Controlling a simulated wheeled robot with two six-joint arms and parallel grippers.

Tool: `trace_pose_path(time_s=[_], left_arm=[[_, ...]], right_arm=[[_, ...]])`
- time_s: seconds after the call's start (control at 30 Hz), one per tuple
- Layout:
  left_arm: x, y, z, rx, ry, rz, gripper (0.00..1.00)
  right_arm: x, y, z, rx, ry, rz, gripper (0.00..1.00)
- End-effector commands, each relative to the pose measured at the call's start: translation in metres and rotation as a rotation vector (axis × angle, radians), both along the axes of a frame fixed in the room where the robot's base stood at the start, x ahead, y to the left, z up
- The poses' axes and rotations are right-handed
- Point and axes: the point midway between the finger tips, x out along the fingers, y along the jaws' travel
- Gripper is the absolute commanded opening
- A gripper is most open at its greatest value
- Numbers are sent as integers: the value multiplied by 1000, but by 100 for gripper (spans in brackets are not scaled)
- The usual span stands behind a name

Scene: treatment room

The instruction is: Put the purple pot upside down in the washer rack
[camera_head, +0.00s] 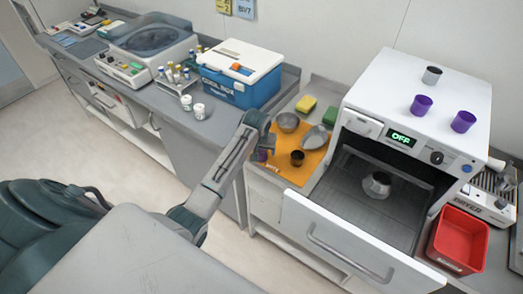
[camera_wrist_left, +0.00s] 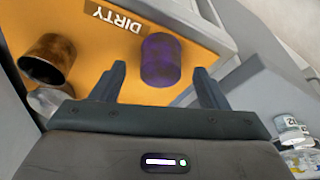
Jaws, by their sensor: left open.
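A stained purple pot (camera_head: 261,155) stands on the orange mat (camera_head: 286,171), partly hidden by my left arm in the head view. My left gripper (camera_head: 267,146) is open just above it. In the left wrist view the purple pot (camera_wrist_left: 160,59) lies between and just beyond the fingertips of the gripper (camera_wrist_left: 158,74), with gaps on both sides. The white washer (camera_head: 413,100) reads OFF and its front door is down. A grey metal vessel (camera_head: 377,185) sits on the dark washer rack (camera_head: 350,172). My right gripper is not in view.
Two clean purple pots (camera_head: 421,105) and a metal cup (camera_head: 432,75) stand on the washer. A red bin (camera_head: 459,240) stands right; a blue cool box (camera_head: 240,75) left.

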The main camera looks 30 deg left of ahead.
Motion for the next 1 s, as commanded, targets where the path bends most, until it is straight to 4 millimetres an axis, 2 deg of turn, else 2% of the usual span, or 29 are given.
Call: trace_pose_path(time_s=[0.03,0.2,0.47,0.7,1.0], left_arm=[[2,0,-4,-1,4,1,68],[6,2,-18,1,1,0,68],[6,2,-21,1,-1,0,68],[6,2,-20,1,-1,0,21],[6,2,-20,1,-1,0,17]], right_arm=[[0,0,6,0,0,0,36],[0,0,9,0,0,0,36],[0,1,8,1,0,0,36],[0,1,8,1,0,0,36],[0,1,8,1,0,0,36]])
